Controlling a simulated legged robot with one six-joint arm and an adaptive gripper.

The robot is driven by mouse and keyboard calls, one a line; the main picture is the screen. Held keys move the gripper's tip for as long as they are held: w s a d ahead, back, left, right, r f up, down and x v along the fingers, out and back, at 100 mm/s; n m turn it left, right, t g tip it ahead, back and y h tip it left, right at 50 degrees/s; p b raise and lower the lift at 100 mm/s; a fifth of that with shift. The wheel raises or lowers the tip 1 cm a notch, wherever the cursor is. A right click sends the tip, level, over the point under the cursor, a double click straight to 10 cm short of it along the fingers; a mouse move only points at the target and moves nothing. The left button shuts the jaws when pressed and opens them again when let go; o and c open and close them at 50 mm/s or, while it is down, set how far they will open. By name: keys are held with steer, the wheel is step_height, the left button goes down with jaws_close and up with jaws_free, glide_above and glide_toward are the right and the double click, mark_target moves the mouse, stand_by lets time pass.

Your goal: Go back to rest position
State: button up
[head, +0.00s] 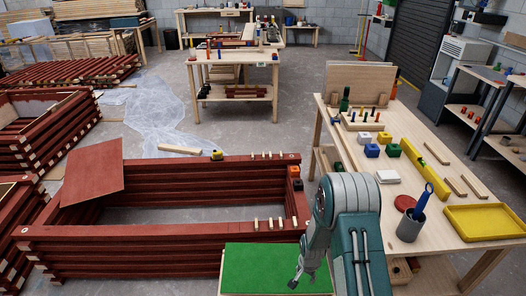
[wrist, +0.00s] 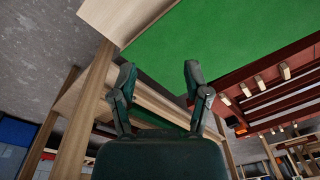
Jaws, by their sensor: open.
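My gripper (head: 303,277) hangs low in front of my arm in the head view, over the right part of a green-topped board (head: 250,270). In the wrist view my gripper (wrist: 158,78) has its two fingers spread wide with nothing between them. The green surface (wrist: 205,45) shows beyond the fingertips in that view. I cannot tell how far the fingertips are from it.
A red batten frame (head: 130,262) stands behind the green board, with light pegs and a leaning red panel (head: 93,172). At the right, a wooden workbench (head: 440,215) holds a blue-handled brush in a grey cup (head: 410,229), a yellow tray (head: 484,221) and coloured blocks. Clear floor lies farther back.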

steer(key=s+r+n+t, duration=0.1)
steer(key=s+r+n, duration=0.1)
steer(key=r, duration=1.3)
steer(key=s+r+n+t, duration=0.1)
steer(key=s+r+n, duration=0.1)
steer(key=r, duration=1.3)
steer(key=s+r+n+t, duration=0.1)
steer(key=s+r, duration=0.7)
steer(key=s, duration=0.2)
steer(key=s+r+n+t, duration=0.1)
steer(key=s+r+n, duration=0.1)
steer(key=s+r, duration=0.5)
steer(key=s, duration=0.3)
steer(key=shift+s+r+n+t, duration=0.3)
steer(key=shift+s+r+t, duration=0.05)
steer(key=shift+s+t, duration=0.05)
